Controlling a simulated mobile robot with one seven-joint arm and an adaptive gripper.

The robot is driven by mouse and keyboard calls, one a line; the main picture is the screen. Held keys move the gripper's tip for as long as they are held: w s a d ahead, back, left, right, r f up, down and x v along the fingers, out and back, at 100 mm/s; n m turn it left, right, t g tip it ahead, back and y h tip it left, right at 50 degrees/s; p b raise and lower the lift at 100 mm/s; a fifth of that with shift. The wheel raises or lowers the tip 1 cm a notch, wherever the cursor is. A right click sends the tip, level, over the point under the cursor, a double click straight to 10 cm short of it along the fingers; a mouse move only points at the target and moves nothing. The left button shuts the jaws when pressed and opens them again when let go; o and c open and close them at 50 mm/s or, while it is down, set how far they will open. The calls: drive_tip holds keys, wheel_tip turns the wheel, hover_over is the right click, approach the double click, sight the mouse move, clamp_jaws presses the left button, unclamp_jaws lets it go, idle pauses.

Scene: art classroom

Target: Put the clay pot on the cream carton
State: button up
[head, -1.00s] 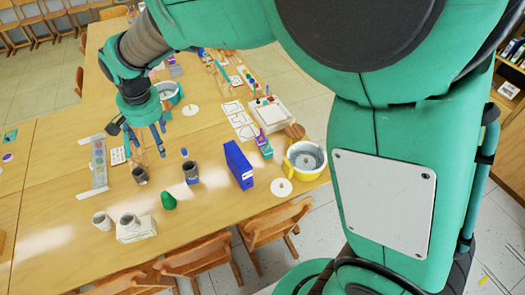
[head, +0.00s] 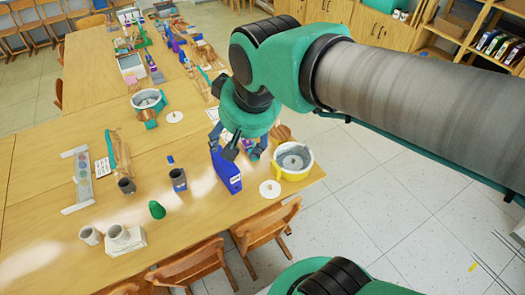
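The cream carton (head: 128,246) lies at the front left of the table. A light grey pot (head: 118,232), which looks like clay, stands upright on top of it. A second light grey pot (head: 90,236) stands on the table just left of the carton. I cannot tell for sure which of them the task calls the clay pot. My gripper (head: 240,152) hangs well to the right of both, over the blue box in the picture. Its fingers are spread and nothing shows between them. The fingers partly hide the box.
A blue box (head: 227,174) stands below my gripper. A yellow-walled basin (head: 293,162) is to its right, with a white disc (head: 270,189) in front. A green cone-like thing (head: 157,210) and two dark cups (head: 178,180) (head: 126,186) stand near the carton. Chairs line the front edge.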

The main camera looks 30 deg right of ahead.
drive_tip(key=s+d, duration=0.3)
drive_tip(key=s, duration=0.3)
drive_tip(key=shift+s+d+f+n+t, duration=0.15)
drive_tip(key=shift+s+f+n+t, duration=0.15)
drive_tip(key=shift+s+f+t, duration=0.15)
wheel_tip(320, 180, down, 7)
drive_tip(key=b, duration=0.6)
drive_tip(key=shift+r+b, duration=0.2)
drive_tip(key=shift+b, duration=0.15)
